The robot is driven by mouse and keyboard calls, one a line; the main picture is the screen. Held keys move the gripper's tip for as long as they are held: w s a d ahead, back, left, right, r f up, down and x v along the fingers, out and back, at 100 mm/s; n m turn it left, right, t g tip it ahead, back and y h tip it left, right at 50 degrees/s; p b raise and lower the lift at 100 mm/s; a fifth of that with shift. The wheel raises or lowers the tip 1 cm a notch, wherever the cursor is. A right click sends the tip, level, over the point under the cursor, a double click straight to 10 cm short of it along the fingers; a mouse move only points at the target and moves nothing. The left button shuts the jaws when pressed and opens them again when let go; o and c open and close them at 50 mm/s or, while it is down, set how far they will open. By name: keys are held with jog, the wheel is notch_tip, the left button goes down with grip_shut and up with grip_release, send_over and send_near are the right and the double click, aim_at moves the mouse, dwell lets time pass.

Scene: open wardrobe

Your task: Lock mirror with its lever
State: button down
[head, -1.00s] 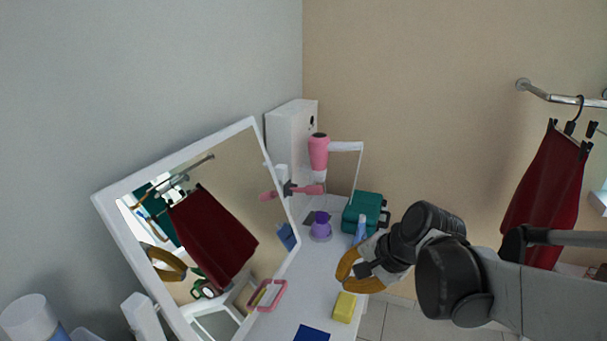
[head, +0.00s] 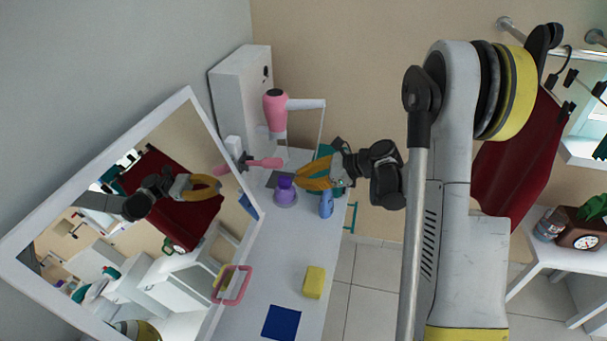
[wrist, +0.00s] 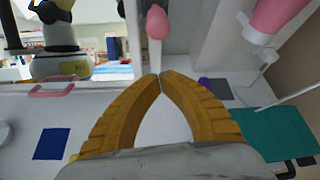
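The mirror (head: 150,250) is a large tilted pane in a white frame, at the left of the head view. Its lower part shows at the upper left of the wrist view. A pink lever (head: 265,163) sticks out at the mirror's right edge. Its rounded pink end shows at the top middle of the wrist view (wrist: 157,22). My gripper (head: 299,184) has yellow-orange fingers and is to the right of the lever, apart from it. In the wrist view the fingertips (wrist: 160,76) meet with nothing between them. Whether the lever is locked cannot be told.
A pink hair dryer (head: 276,112) hangs on a stand behind the lever. The top's middle is clear.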

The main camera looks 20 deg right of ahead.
aim_at(265, 164)
jog(key=w+a+b, duration=0.1)
jog(key=w+a, duration=0.2)
jog(key=a, duration=0.2)
jog(key=shift+w+r, duration=0.2)
jog(key=shift+r, duration=0.2)
jog(key=shift+r, duration=0.2)
